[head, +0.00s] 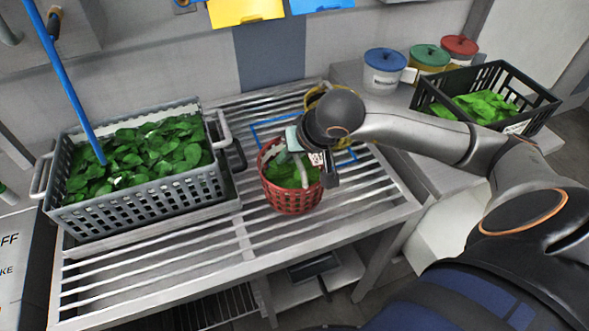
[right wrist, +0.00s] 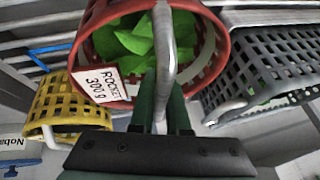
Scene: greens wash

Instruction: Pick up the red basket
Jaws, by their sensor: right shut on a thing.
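The red basket (head: 292,198) is round, with a slotted wall and green leaves inside, and sits at the middle of the slatted metal rack. In the right wrist view the red basket (right wrist: 222,50) fills the top, with a white "ROCKET 300 g" label (right wrist: 103,84) on its side. My right gripper (head: 300,152) is above the basket. In the right wrist view its fingers (right wrist: 162,100) are shut on the basket's pale handle (right wrist: 163,45). I cannot tell whether the basket touches the slats. My left gripper is not in view.
A grey crate (head: 150,200) of leaves with a blue rod stands left of the basket. A yellow basket (right wrist: 65,105) is partly hidden behind my right arm. A black crate (head: 540,112) and lidded tubs (head: 383,75) stand at the right. The rack's front is clear.

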